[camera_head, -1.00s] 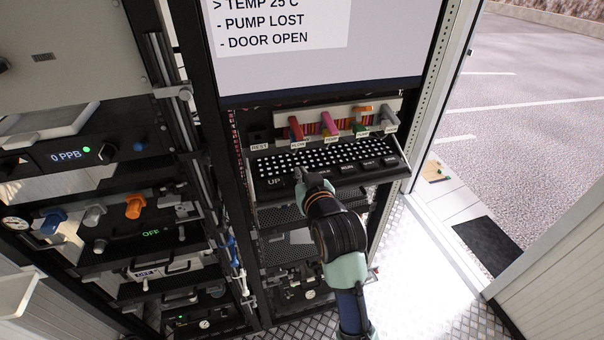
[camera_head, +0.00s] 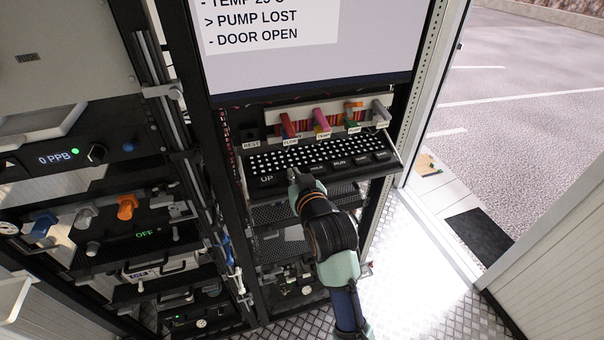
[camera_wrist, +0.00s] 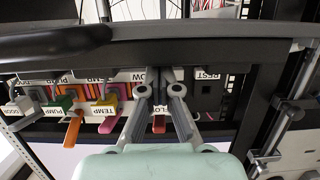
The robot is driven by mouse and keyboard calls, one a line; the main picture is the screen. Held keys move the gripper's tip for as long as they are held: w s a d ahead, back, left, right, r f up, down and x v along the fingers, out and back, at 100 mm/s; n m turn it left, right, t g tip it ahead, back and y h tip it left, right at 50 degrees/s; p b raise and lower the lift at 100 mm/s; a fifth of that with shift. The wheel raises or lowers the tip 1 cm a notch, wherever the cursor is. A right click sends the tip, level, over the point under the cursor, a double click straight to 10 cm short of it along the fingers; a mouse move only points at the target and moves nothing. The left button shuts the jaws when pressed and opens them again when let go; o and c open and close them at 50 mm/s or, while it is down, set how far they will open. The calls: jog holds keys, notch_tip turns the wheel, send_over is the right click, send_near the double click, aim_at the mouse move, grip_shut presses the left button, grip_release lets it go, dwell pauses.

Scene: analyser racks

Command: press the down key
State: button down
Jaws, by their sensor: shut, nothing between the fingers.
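The black key panel (camera_head: 350,171) slopes out of the rack below the screen. Its UP key (camera_head: 267,180) shows at the left and its RUN key (camera_head: 339,163) further right. The spot just right of UP is covered by my gripper (camera_head: 292,178), so the down key's label is hidden. My gripper is shut and empty, with its tips at the panel's front edge; I cannot tell whether they touch a key. In the wrist view its fingers (camera_wrist: 160,76) meet at a dark slab. The screen (camera_head: 310,65) has its ">" mark on PUMP LOST.
Above the panel is a row of coloured plugs, among them a red one (camera_head: 288,124) and a pink one (camera_head: 321,119), with labels under them. A second rack with knobs, including an orange one (camera_head: 128,206), stands left. An open doorway is at the right.

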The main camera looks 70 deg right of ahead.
jog(key=r+p, duration=0.1)
jog(key=r, duration=0.1)
jog(key=r+p, duration=0.1)
jog(key=r, duration=0.1)
jog(key=shift+s+a, duration=0.15)
jog(key=shift+a, duration=0.05)
jog(key=b+v, duration=0.2)
jog(key=v, duration=0.7)
jog(key=shift+s, duration=0.2)
jog(key=shift+a, duration=0.1)
